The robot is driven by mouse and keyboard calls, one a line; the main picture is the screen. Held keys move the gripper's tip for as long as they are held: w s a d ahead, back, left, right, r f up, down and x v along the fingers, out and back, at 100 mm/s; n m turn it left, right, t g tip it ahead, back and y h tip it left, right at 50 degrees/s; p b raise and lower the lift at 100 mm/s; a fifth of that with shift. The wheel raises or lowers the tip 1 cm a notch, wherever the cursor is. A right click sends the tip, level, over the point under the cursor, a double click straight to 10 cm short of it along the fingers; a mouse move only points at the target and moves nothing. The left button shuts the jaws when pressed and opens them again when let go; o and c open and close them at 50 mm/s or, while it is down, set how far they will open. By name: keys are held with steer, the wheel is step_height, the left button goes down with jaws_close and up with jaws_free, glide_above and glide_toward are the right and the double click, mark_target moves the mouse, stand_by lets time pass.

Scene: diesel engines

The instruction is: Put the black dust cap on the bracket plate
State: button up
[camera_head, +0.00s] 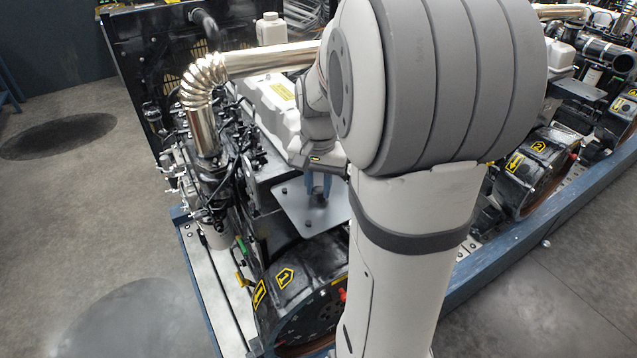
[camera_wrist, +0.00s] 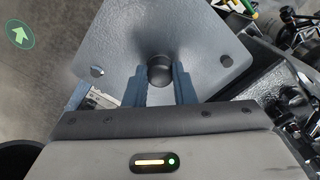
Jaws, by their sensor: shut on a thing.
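The bracket plate (camera_head: 300,212) is a grey metal plate on the engine, left of my arm. It fills much of the upper wrist view (camera_wrist: 115,35), with bolt heads near its corners. My gripper (camera_head: 319,187) is over the plate, its blue fingers pointing down. In the wrist view my gripper (camera_wrist: 160,82) is shut on the black dust cap (camera_wrist: 160,70), a small dark round piece between the fingertips. The cap is over the plate's surface, near one edge in the wrist view. I cannot tell whether it touches the plate. My arm hides the plate's right side in the head view.
A shiny exhaust pipe (camera_head: 255,61) and a white engine cover (camera_head: 275,105) stand behind the plate. A black flywheel housing (camera_head: 305,285) with yellow labels is in front. Wiring and hoses (camera_head: 215,160) crowd the left. Another engine (camera_head: 540,165) stands right.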

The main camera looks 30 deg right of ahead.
mark_target(318, 190)
steer(key=o, duration=0.9)
steer(key=shift+o, duration=0.2)
step_height(318, 190, up, 12)
steer(key=f+b, duration=0.1)
steer(key=b, duration=0.1)
steer(key=s+a+f+n+t, duration=0.2)
steer(key=s+a+f+n, duration=0.1)
steer(key=s+a, duration=0.3)
steer(key=s+a+f+n+t, duration=0.1)
steer(key=s+a+f+n, duration=0.3)
steer(key=s+a+n, duration=0.1)
steer(key=shift+s+a+f+n+t, duration=0.15)
steer(key=shift+s+a+n+t, duration=0.35)
steer(key=shift+s, duration=0.5)
steer(key=shift+a, duration=0.1)
